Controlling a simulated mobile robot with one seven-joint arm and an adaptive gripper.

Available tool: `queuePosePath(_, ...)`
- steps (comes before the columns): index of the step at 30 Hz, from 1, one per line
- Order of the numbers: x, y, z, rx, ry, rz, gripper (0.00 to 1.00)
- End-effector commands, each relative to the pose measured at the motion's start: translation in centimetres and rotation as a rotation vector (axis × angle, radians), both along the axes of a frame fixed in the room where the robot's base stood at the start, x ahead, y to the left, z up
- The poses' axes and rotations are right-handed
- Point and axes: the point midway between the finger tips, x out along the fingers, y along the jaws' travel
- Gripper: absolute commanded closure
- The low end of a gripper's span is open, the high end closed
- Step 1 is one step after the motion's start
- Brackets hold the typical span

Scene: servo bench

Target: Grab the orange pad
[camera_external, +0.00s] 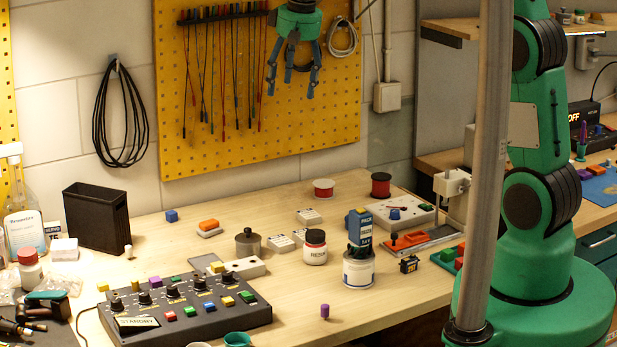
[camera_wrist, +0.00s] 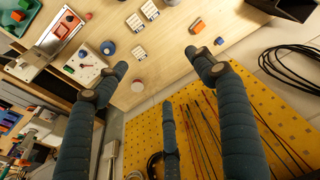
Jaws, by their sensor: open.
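An orange pad (camera_external: 208,225) sits on a small white block on the bench, left of the grey lidded pot in the external view. It appears near the top middle of the wrist view (camera_wrist: 197,25). My gripper (camera_external: 292,78) hangs high in front of the yellow pegboard, well above the bench. In the wrist view its blue fingers (camera_wrist: 157,68) are spread apart with nothing between them.
A blue cube (camera_external: 171,215) lies left of the orange pad. A black open box (camera_external: 97,218) stands farther left. A control panel (camera_external: 188,305) fills the front. A white jar (camera_external: 315,247) and white tub (camera_external: 358,269) stand to the right. Test leads hang on the pegboard (camera_external: 230,150).

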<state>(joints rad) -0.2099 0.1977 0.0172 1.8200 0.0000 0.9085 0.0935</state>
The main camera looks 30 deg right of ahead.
Motion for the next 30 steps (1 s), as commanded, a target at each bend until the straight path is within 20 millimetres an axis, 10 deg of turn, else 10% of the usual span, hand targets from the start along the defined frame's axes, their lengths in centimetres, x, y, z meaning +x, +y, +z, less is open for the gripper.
queuePosePath(30, 14.1, 14.0, -20.6, -0.042, 0.172, 0.07, 0.31)
